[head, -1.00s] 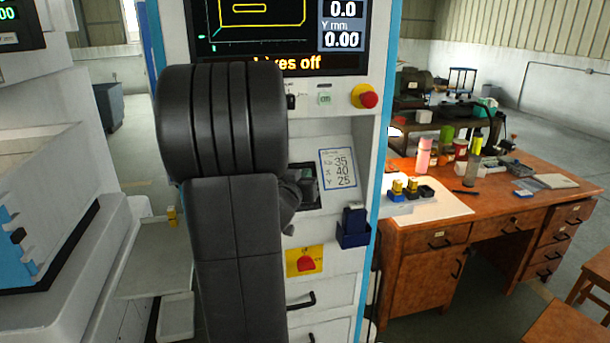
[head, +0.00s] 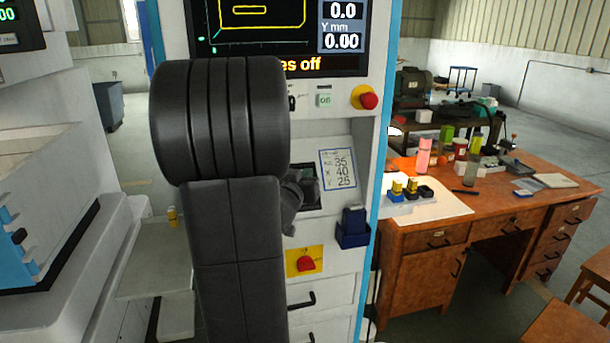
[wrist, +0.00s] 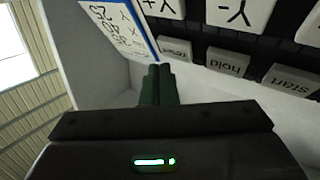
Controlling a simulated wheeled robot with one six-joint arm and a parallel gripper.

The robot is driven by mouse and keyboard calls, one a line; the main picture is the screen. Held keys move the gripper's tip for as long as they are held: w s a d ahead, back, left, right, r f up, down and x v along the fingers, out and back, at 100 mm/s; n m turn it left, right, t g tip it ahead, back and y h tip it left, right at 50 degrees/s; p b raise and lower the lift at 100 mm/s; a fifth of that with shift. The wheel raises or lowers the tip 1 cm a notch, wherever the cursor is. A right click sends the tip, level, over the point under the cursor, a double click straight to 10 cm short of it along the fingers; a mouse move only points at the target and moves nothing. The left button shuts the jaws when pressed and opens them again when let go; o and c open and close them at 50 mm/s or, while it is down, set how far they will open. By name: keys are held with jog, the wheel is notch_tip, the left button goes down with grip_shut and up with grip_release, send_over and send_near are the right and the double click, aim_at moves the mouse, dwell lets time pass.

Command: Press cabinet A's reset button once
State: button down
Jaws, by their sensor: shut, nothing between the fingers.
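The control cabinet (head: 340,110) stands in front of me, with a screen reading "...es off" that my arm partly covers. No letter naming the cabinet is readable. In the wrist view, upside down, a row of pale keys shows: one that looks like "reset" (wrist: 174,51), then "hold" (wrist: 227,63) and "start" (wrist: 290,80). My gripper (wrist: 158,72) is shut and empty, its dark fingertips just below the reset key in the picture. Contact with the key cannot be told. In the head view my arm hides the gripper and most of the key recess (head: 308,183).
A red knob on a yellow plate (head: 305,262) and a blue holder (head: 352,229) sit below. A wooden desk (head: 500,212) with bottles stands right. A note card (wrist: 122,30) adjoins the keys.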

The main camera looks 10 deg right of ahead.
jog(key=s+r+p, duration=0.1)
jog(key=s, duration=0.1)
jog(key=s+r+p, duration=0.1)
jog(key=s+r, duration=0.1)
dwell(0.4)
jog(key=shift+f, duration=0.1)
dwell(0.3)
jog(key=s+r, duration=0.1)
jog(key=s+r+p, duration=0.1)
jog(key=s, duration=0.1)
jog(key=shift+s+d+r, duration=0.15)
jog(key=shift+r, duration=0.05)
dwell(0.4)
jog(key=shift+f, duration=0.1)
